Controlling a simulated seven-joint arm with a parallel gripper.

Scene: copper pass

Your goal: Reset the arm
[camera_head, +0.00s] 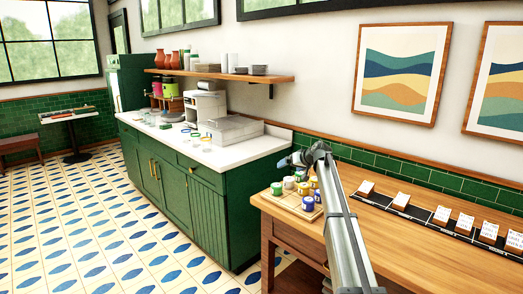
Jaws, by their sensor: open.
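My arm reaches up from the bottom right, over the front left of the wooden table (420,222). At its far end, my gripper (284,162) points left and stands above the tray (283,203) of small jars. The gripper is small in this view and seen from behind the arm. Its jaws are open, and nothing shows between them. The arm hides part of the table and some of what lies behind it.
Several small jars with coloured lids, one a blue jar (308,203), stand on the tray. A dark strip (400,207) with several cards runs along the back of the table. A green cabinet (190,195) with a white top stands left. The tiled floor is open.

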